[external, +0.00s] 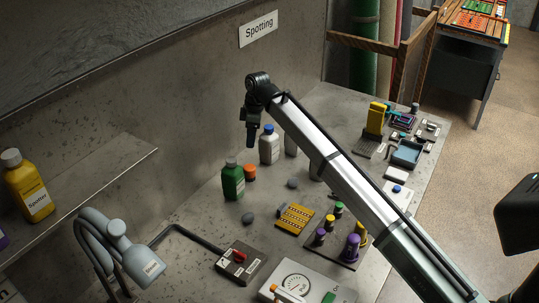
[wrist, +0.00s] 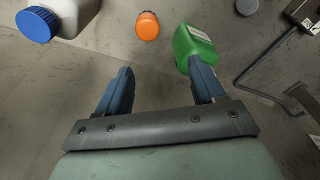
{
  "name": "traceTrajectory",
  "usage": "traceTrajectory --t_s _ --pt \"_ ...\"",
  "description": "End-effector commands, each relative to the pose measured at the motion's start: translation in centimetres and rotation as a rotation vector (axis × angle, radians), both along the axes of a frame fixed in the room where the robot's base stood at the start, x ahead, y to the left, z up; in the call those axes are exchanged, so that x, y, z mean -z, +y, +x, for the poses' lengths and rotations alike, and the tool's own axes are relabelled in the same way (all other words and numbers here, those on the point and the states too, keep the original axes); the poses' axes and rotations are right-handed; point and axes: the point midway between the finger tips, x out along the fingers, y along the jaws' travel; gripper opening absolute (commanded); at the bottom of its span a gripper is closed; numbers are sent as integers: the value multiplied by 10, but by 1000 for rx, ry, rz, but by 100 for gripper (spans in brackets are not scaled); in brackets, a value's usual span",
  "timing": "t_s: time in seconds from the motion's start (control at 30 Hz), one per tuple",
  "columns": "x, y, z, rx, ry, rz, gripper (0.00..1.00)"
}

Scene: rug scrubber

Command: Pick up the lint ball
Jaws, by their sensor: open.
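Two small grey lumps sit on the bench in the external view, one (external: 248,218) in front of the green bottle and one (external: 292,183) to the right of the orange-capped container. Either could be the lint ball; I cannot tell which. A grey round thing (wrist: 247,6), probably the first lump, is cut by the top edge of the wrist view. My gripper (external: 251,140) hangs high above the back of the bench, pointing down, away from both lumps. In the wrist view my gripper (wrist: 159,68) is open, with bare bench between its fingers.
A green bottle (external: 233,183), an orange container (external: 249,173) and a white blue-capped bottle (external: 269,148) stand near below my gripper. A yellow brush-like block (external: 296,218) and a rack of bottles (external: 345,250) lie forward. The wall (external: 200,90) is close behind.

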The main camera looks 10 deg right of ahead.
Motion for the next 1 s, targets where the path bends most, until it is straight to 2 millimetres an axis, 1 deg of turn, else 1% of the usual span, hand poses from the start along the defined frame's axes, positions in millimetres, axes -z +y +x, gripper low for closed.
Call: traceTrajectory --t_s 0.03,0.17,0.27,0.8,1.0 --pt "0 2 -7 40 6 -3 68" --pt "0 8 -22 179 26 -13 68" --pt "0 13 -38 317 43 -25 68" --pt "1 40 -135 1245 116 -83 68" --pt "1 46 -165 1555 126 -93 68"
